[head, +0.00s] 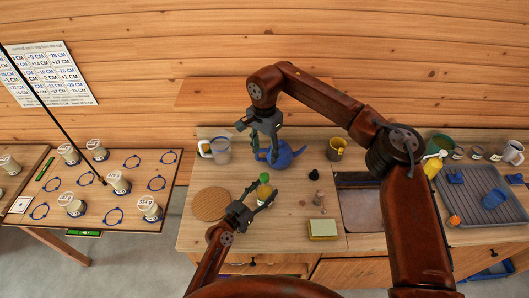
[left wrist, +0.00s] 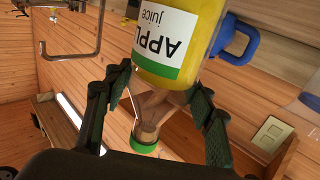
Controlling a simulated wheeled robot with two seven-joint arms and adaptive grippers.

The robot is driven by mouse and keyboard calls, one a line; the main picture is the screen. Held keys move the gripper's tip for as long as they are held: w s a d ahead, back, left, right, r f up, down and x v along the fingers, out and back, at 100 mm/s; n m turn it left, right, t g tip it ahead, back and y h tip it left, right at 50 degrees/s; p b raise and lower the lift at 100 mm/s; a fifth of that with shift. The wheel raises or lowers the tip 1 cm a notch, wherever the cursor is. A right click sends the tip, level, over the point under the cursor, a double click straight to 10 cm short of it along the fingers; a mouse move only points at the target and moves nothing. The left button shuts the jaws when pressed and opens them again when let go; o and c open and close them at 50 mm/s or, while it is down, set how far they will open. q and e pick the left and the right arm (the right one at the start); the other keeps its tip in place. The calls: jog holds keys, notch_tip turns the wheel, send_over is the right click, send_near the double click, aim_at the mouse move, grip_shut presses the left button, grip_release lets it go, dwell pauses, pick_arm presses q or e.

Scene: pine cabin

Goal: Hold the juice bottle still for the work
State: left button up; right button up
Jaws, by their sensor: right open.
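The juice bottle (head: 264,191) has a yellow body and a green cap and stands on the wooden counter. In the left wrist view the bottle (left wrist: 178,35) shows upside down, with its white and green "APPLE juice" label, a clear narrowing neck and the green cap. My left gripper (head: 254,196) is at the bottle; its fingers also show in the left wrist view (left wrist: 160,88), spread on either side of the neck. A gap shows on the left side; contact on the right is unclear. My right gripper (head: 263,130) is open and empty, above the blue kettle.
The blue kettle (head: 279,156) and a clear mug (head: 220,152) stand behind the bottle. A round woven mat (head: 210,204) lies left.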

pick_arm(q)
jog(key=o, duration=0.4)
jog(key=shift+o, duration=0.2)
jog(key=v, duration=1.2)
jog(key=shift+f, duration=0.1)
